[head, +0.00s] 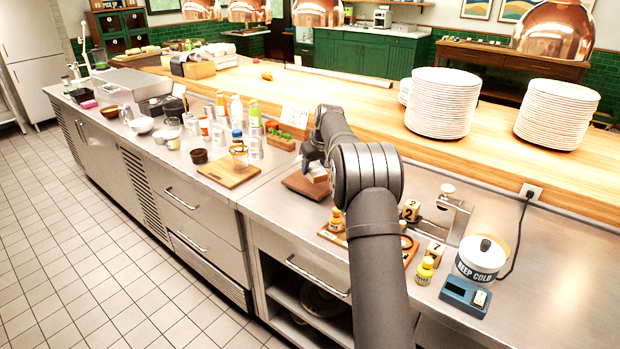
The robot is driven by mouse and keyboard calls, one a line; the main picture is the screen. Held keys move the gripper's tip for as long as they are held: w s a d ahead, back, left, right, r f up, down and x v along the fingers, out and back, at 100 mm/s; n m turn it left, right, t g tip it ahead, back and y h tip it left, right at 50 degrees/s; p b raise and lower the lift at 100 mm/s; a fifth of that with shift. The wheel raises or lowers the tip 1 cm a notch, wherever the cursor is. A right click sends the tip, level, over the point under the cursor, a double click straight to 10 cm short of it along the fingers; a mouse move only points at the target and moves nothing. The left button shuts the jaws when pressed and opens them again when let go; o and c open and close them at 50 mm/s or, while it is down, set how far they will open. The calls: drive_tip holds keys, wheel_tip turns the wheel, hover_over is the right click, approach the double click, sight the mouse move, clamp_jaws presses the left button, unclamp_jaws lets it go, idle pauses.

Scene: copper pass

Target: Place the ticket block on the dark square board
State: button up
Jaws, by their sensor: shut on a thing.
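My gripper (312,156) is at the far end of my arm, left of the arm's dark joint, over the dark square board (297,184). It is shut on a small pale block, which I take to be the ticket block (318,174). The block is partly covered by the gripper and arm. It is over the right part of the board, low down; I cannot tell whether it touches the surface. The board lies flat on the steel counter, and its right side is partly hidden by my arm.
Left of the board are a wooden board (215,173) and several bottles and cups. Plate stacks (441,105) stand on the wooden shelf behind.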

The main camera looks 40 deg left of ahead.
sight(310, 177)
drive_tip(key=shift+s+a+f, duration=0.15)
drive_tip(key=shift+a+f, duration=0.25)
drive_tip(key=shift+a, duration=0.3)
drive_tip(key=shift+f, duration=2)
drive_tip(key=shift+f, duration=0.1)
drive_tip(key=o, duration=1)
drive_tip(key=shift+o, duration=0.2)
drive_tip(key=v, duration=1.2)
drive_tip(key=shift+s+d, duration=0.1)
